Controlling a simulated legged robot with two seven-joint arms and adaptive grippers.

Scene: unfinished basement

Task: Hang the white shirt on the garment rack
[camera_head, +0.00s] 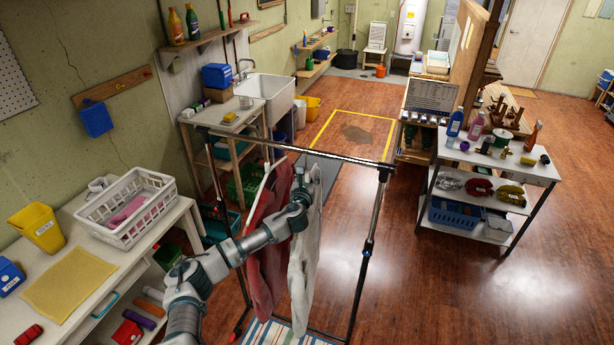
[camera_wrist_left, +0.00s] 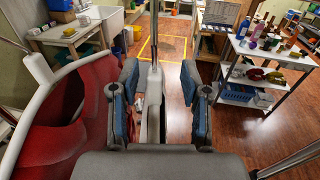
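The white shirt (camera_head: 303,262) hangs upright below this bar, right of a red shirt (camera_head: 266,250). My left gripper (camera_head: 312,186) is at the white shirt's top, just under the bar. In the left wrist view my left gripper (camera_wrist_left: 160,88) has its fingers apart, with a pale narrow strip between them, possibly the hanger. The fingers appear clear of it. The hook's contact with the bar cannot be made out. My right gripper is out of view.
The red shirt on its white hanger (camera_wrist_left: 40,75) is close on the left in the wrist view. A table with a white basket (camera_head: 128,208) stands left. A shelf cart (camera_head: 490,165) stands right. Open wood floor lies front right.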

